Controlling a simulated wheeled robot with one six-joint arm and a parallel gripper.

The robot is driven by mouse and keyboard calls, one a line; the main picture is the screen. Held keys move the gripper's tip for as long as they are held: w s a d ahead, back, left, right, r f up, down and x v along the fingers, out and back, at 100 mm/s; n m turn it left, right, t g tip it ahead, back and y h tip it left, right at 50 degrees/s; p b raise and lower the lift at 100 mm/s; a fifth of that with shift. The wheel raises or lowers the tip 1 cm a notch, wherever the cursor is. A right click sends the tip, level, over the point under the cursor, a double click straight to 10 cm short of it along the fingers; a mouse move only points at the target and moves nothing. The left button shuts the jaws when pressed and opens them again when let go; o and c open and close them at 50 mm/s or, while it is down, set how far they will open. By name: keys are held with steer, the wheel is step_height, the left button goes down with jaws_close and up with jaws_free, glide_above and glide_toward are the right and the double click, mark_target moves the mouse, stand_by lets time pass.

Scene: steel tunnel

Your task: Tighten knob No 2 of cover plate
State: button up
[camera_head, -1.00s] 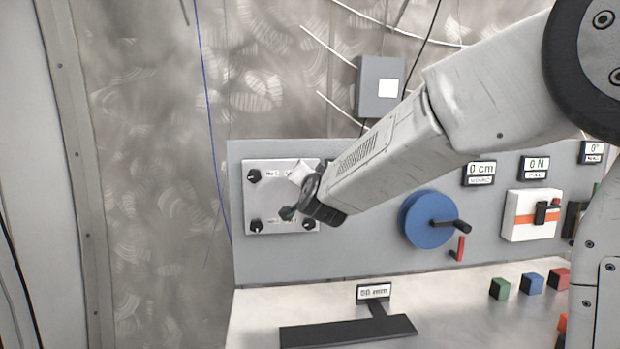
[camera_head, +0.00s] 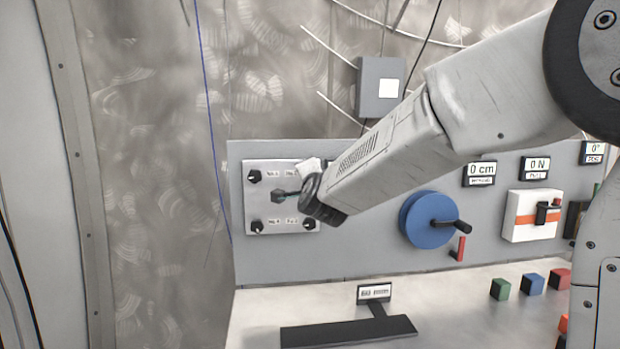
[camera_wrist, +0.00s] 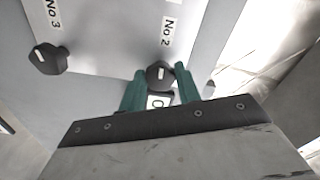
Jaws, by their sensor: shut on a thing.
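The cover plate (camera_head: 270,208) is a light panel on the grey board, with black knobs near its corners. In the wrist view, knob No 2 (camera_wrist: 159,75) is black with a white mark, below its printed "No 2" label. My gripper (camera_wrist: 158,82) has its green fingers on either side of this knob and is shut on it. Knob No 3 (camera_wrist: 48,58) stands clear to the left. In the head view, my gripper's end covers the plate's upper right, hiding knob No 2. The other knobs show at upper left (camera_head: 254,176), lower left (camera_head: 256,226) and lower right (camera_head: 309,224).
Right of the plate are a blue wheel (camera_head: 424,219) with a black handle and a white box (camera_head: 532,216) with an orange stripe. Small displays sit above them. Coloured cubes (camera_head: 500,288) and a black flat stand (camera_head: 348,331) with a display are on the bench below.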

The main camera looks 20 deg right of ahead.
steer(key=o, duration=1)
steer(key=s, duration=0.2)
steer(key=s+a, duration=0.1)
steer(key=s, duration=0.4)
steer(key=shift+s+a, duration=0.15)
steer(key=shift+s, duration=0.2)
